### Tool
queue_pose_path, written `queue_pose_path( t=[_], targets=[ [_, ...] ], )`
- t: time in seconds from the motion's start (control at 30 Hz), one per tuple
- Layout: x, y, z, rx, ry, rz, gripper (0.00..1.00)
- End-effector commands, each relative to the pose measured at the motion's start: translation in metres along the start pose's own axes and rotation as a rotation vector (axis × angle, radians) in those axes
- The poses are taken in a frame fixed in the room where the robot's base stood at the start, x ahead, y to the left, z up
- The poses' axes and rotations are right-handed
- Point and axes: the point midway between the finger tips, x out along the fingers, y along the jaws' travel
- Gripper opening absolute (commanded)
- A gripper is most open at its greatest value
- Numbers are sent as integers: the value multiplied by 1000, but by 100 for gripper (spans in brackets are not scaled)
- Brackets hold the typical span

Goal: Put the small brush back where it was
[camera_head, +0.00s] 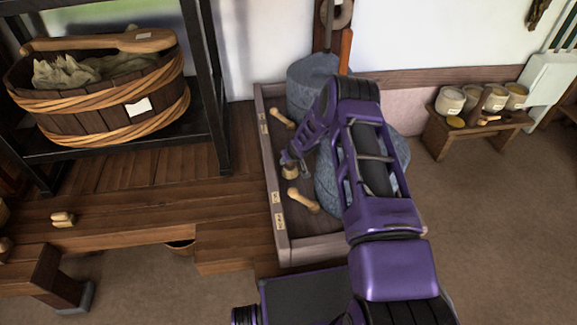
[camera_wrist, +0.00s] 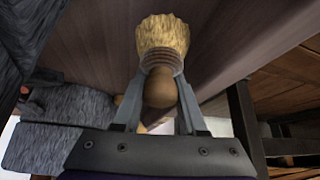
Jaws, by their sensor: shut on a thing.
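My gripper (camera_head: 290,161) is inside the left part of a shallow wooden tray (camera_head: 283,235) with paper labels on its left rim. It is shut on the small brush (camera_head: 290,172), which shows in the wrist view (camera_wrist: 162,36) with straw-coloured bristles, a dark bound neck and a round wooden knob between the fingers. The bristles point away from the gripper, toward the tray floor. I cannot tell whether they touch it. The brush is between two wooden handled tools, one behind (camera_head: 281,118) and one in front (camera_head: 303,201).
Grey round stones stand in the tray, one at the back (camera_head: 308,85) and one partly hidden behind my arm (camera_head: 330,185). A black rack holds a wooden tub (camera_head: 90,115) at left. A small bench (camera_head: 450,135) with pots stands at right.

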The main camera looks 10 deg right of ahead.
Motion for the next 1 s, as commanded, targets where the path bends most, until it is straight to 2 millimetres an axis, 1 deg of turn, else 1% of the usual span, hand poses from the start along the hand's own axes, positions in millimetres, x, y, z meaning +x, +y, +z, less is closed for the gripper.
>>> queue_pose_path(
  t=[0.03,0.13,0.5,0.53,0.67,0.7,1.0],
  targets=[
    [9,0,6,0,-1,0,0],
    [19,0,12,1,0,0,0],
    [22,0,14,1,0,0,0],
    [22,0,14,1,0,0,44],
    [22,0,14,1,0,0,68],
    [22,0,14,1,0,0,71],
    [20,0,13,1,0,0,71]
  ],
)
